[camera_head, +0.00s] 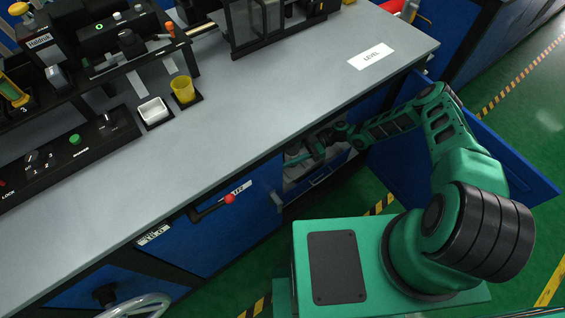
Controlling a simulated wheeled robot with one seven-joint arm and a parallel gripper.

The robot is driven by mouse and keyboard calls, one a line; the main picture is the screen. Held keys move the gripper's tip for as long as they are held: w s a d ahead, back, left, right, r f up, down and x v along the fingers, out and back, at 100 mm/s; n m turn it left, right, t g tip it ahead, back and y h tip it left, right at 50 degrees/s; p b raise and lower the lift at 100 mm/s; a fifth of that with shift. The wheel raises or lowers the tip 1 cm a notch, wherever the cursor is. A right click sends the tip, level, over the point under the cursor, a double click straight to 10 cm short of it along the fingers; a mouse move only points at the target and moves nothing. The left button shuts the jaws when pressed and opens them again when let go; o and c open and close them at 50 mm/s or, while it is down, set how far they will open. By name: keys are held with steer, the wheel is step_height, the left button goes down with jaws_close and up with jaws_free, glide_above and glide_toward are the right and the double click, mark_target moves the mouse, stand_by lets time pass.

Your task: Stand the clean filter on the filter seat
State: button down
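My gripper (298,156) reaches low into an open cabinet (313,177) under the bench front. It is small and partly shaded, so its fingers and anything between them cannot be made out. A yellow cup-shaped piece (183,90) stands upright on a small black pad on the bench, at the left. A small white open tray (152,111) sits on another black pad beside it. I cannot tell which thing is the clean filter or which is the filter seat. The inside of the cabinet is mostly hidden by the bench top and my arm.
The grey bench top (270,95) is largely clear, with a white "LEVEL" label (371,57). Black machinery (120,45) and a control panel (70,150) line its left side. An open blue door (510,160) stands behind my arm. A red-knobbed lever (229,198) juts from the front.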

step_height(320, 180, down, 4)
steer(key=shift+f, duration=0.1)
steer(key=shift+w+a+f, duration=0.1)
steer(key=shift+w+f, duration=0.05)
steer(key=shift+f, duration=0.15)
steer(key=c, duration=1.3)
jaws_free()
steer(key=shift+f, duration=0.1)
steer(key=shift+o, duration=0.2)
steer(key=v, duration=1.2)
steer(key=shift+w, duration=0.1)
